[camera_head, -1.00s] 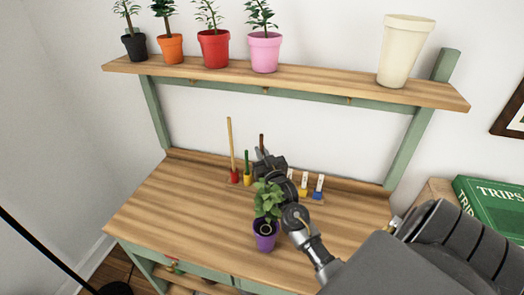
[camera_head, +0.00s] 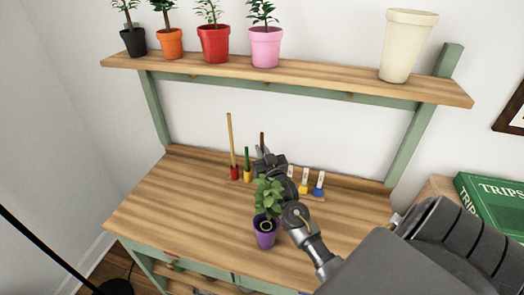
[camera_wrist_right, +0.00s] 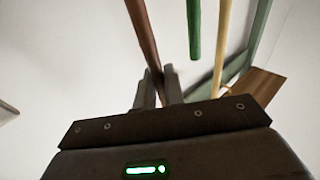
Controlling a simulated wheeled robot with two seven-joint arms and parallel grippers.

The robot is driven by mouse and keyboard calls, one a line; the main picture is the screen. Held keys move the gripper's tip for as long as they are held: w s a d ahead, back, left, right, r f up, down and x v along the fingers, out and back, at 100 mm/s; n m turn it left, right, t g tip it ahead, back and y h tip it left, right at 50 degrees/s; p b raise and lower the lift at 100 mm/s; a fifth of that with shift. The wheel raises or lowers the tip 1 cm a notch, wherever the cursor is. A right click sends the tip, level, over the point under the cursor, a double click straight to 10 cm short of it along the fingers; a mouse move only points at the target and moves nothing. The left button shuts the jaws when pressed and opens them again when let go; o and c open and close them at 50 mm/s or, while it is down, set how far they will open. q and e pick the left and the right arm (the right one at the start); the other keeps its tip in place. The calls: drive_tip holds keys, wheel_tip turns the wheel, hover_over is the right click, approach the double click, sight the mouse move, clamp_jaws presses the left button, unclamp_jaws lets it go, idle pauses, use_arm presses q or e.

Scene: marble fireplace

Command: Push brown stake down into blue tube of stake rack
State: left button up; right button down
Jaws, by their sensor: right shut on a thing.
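The brown stake (camera_head: 262,139) stands nearly upright at the back of the desk. My right gripper (camera_head: 262,154) is shut on the brown stake, which also shows between the fingers in the right wrist view (camera_wrist_right: 146,42). The stake's lower end is hidden by my gripper, so I cannot tell how deep it sits. The stake rack (camera_head: 228,179) has a red tube (camera_head: 234,173) with a tall tan stake (camera_head: 230,140) and a yellow tube (camera_head: 247,176) with a green stake (camera_head: 247,156). The blue tube under the brown stake is hidden behind my gripper. My left gripper is not in view.
A purple potted plant (camera_head: 265,238) stands just in front of my right wrist. White tags in yellow (camera_head: 303,188) and blue (camera_head: 318,192) holders stand right of the gripper. A shelf (camera_head: 320,82) with several pots runs above. The desk's left part is clear.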

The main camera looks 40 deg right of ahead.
drive_tip(key=shift+f, duration=0.3)
idle(0.5)
drive_tip(key=c, duration=1.4)
unclamp_jaws()
drive_tip(key=shift+r, duration=0.15)
